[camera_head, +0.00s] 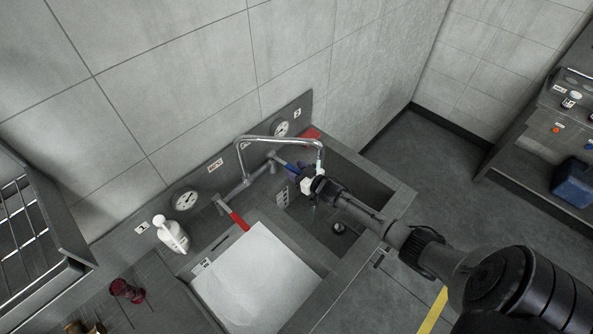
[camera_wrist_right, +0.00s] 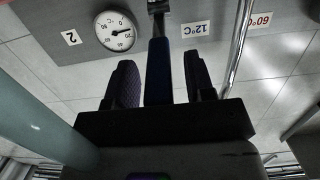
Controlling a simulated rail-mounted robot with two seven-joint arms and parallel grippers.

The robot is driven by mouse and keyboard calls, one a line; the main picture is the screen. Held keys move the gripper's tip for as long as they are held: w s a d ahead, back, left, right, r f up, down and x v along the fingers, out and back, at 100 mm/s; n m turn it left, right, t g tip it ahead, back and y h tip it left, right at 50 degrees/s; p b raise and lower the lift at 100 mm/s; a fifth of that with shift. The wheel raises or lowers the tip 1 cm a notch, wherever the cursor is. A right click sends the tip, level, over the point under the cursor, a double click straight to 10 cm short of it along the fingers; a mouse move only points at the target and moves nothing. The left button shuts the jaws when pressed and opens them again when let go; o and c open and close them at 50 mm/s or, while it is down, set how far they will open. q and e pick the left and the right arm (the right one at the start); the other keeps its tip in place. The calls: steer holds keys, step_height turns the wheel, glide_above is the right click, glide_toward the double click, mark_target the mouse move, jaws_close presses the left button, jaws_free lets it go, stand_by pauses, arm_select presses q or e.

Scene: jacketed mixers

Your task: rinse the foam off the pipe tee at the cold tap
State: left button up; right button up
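The chrome tap (camera_head: 262,139) arches over the sink from the wall. Its blue lever (camera_head: 286,164) is on the right, by the 12°C label, and its red lever (camera_head: 238,220) is on the left. My right gripper (camera_head: 301,171) is at the blue lever. In the right wrist view the blue lever (camera_wrist_right: 159,72) stands between my two open fingers (camera_wrist_right: 160,80), with a gap on each side. A pale teal vertical streak (camera_head: 315,213) shows below the gripper; I cannot tell whether it is water. I cannot pick out the pipe tee or its foam. My left gripper is not in view.
The right basin has a round drain (camera_head: 338,227). A white surface (camera_head: 255,285), foam or a cover, fills the left basin. A white bottle (camera_head: 171,234) and a dark red object (camera_head: 127,290) stand left. Dials (camera_head: 185,200) line the back panel. A blue crate (camera_head: 574,181) is far right.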

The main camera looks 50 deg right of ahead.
steer(key=shift+s, duration=0.1)
steer(key=shift+s+r, duration=0.1)
steer(key=shift+s, duration=0.2)
steer(key=s+r, duration=0.2)
steer(key=s, duration=1)
steer(key=shift+s+a, duration=0.4)
